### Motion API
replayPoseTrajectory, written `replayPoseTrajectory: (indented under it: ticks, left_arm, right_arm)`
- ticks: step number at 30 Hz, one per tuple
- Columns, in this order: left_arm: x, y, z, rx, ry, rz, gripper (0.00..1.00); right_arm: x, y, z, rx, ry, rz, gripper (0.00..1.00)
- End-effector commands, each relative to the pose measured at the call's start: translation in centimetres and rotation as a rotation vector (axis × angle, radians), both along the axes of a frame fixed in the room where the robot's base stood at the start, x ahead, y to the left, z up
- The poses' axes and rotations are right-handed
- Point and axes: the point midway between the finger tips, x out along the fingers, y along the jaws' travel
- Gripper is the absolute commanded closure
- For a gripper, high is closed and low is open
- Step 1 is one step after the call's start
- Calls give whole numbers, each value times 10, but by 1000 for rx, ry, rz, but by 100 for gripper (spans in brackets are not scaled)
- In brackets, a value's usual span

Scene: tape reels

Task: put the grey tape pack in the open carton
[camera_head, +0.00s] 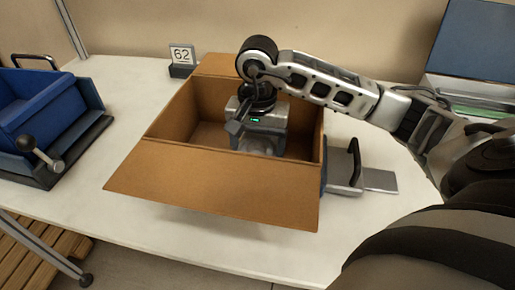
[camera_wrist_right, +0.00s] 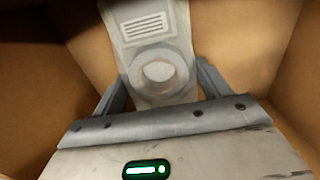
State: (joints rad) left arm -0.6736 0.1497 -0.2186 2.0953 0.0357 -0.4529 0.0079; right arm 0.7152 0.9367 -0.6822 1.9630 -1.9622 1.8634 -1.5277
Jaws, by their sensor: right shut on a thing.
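The open carton (camera_head: 215,182) stands on the white table in the head view, with its front flap folded out toward me. Its brown inner walls (camera_wrist_right: 270,35) fill the right wrist view. My right gripper (camera_wrist_right: 160,85) reaches down inside the carton from above and is shut on the grey tape pack (camera_wrist_right: 155,40). The pack has a round hole and a small slotted label patch. In the head view the gripper body (camera_head: 262,125) hides most of the pack, and the fingertips cannot be made out. I cannot tell whether the pack touches the carton floor. My left gripper is not in view.
A blue bin (camera_head: 45,105) on a dark base with a lever stands at the left. A number 62 sign (camera_head: 182,58) stands behind the carton. A device with a dark handle (camera_head: 345,170) sits close at the carton's right. A blue box (camera_head: 475,45) is at the back right.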

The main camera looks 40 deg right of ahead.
Motion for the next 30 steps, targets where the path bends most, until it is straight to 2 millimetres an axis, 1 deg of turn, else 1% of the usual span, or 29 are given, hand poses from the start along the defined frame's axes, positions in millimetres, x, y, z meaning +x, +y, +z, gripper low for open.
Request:
replayPoseTrajectory:
  ticks: [1, 3, 11, 15, 16, 17, 18, 26, 29, 30]
  left_arm:
    - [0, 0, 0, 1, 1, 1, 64]
    - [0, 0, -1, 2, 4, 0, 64]
    - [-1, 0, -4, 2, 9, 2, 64]
    - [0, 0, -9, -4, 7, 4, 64]
    - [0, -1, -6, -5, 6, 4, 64]
    - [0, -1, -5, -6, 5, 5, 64]
    - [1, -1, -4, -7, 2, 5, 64]
    - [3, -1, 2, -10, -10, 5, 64]
    - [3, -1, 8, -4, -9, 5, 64]
    - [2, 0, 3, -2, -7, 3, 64]
  right_arm:
    - [-1, 0, -6, 2, 3, -1, 52]
    - [0, 0, -11, 1, 1, -1, 52]
    - [0, 0, -13, 1, -1, 0, 52]
    - [0, 0, -18, 1, -2, 0, 52]
    - [0, 0, -16, 0, -1, 0, 16]
    - [0, 0, -16, 0, -1, 0, 8]
    - [0, 0, -16, 0, -1, 0, 2]
    - [0, 0, -15, 1, -1, 0, 2]
    - [0, 0, -9, 1, -1, 0, 2]
    - [1, 0, -7, 1, -4, 0, 2]
